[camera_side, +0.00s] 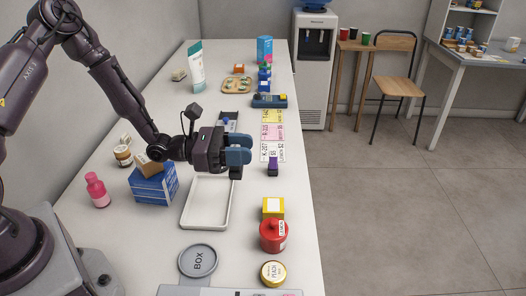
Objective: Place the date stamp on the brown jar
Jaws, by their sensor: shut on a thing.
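My gripper (238,157), with blue fingertips, is over the counter above the upper right end of the white tray. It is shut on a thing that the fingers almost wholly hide. I take it to be the date stamp, but its shape cannot be made out. The small brown jar (123,156), with a pale label, stands at the counter's left side behind the blue box. My gripper is well to the right of it and apart from it.
The blue box (153,186) with a tan block (149,166) on it stands between the brown jar and the white tray (186,220). A pink bottle (97,190) is at left. A purple item (272,166), yellow box (273,207) and red canister (273,236) line the right edge.

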